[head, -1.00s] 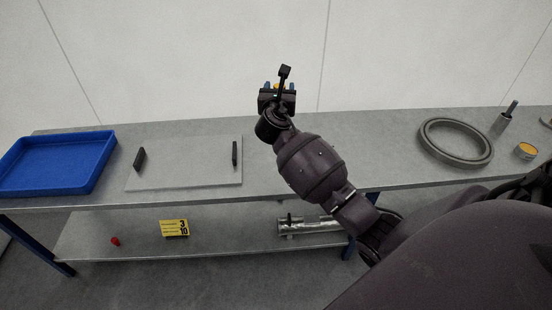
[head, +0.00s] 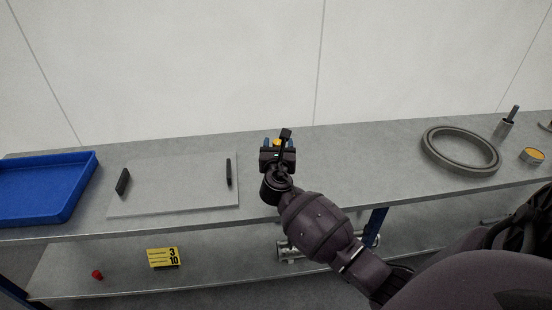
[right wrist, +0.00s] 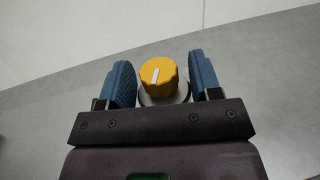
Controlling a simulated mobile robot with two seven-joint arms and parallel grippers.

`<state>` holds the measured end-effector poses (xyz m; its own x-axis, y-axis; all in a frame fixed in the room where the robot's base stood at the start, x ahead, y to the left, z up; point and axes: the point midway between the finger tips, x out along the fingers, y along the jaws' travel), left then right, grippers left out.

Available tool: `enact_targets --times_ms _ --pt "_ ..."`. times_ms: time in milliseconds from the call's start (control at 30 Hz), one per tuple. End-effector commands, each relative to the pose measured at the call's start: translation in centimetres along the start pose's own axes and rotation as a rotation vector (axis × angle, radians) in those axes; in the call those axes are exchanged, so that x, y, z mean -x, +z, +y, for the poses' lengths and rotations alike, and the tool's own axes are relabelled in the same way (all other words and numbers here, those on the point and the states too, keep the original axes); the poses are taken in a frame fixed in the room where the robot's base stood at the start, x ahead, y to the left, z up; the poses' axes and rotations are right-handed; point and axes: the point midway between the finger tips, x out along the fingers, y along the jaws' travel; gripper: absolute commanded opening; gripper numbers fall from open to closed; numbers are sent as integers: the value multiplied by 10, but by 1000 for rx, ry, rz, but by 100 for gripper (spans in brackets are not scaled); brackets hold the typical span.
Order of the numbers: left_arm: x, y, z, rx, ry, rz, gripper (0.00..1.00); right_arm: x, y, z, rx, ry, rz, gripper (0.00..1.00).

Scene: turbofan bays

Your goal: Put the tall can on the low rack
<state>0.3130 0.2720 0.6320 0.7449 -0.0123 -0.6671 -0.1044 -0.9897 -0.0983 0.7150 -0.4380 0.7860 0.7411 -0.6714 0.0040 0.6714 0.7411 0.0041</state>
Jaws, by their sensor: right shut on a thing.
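My right gripper (head: 278,144) is shut on a round pale-grey thing with a yellow knob on top, taken to be the tall can (right wrist: 159,76). In the right wrist view it sits between the two blue fingers, and the knob bears a white mark. Its lower part is hidden by the gripper, so I cannot tell its height or whether it touches the bench. In the head view the gripper is over the back part of the grey bench top. Below the bench is a low shelf (head: 215,272); no separate rack is clear. My left gripper is not in view.
A blue tray (head: 80,188) and a flat plate (head: 180,190) with two black uprights lie left. A grey ring (head: 432,160) and a short orange-topped can (head: 532,156) lie right.

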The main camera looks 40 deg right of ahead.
Motion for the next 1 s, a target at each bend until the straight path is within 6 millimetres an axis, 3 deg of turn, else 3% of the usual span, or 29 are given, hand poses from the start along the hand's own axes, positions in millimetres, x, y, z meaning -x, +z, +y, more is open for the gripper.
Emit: enact_targets --times_ms 33,200,400,667,700,833,1000 --pt "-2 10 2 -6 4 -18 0 1 -21 -1 10 0 12 18" --pt "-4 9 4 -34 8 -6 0 2 -45 -1 9 0 12 18" --pt "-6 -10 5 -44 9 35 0 0 -41 0 2 0 3 18" --pt "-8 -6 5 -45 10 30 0 1 -45 0 4 0 4 18" --pt "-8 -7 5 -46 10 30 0 1 -44 0 3 0 4 64" --pt "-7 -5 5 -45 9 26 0 1 -44 0 3 0 4 83" --pt "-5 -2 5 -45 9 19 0 1 -44 0 3 0 4 83"
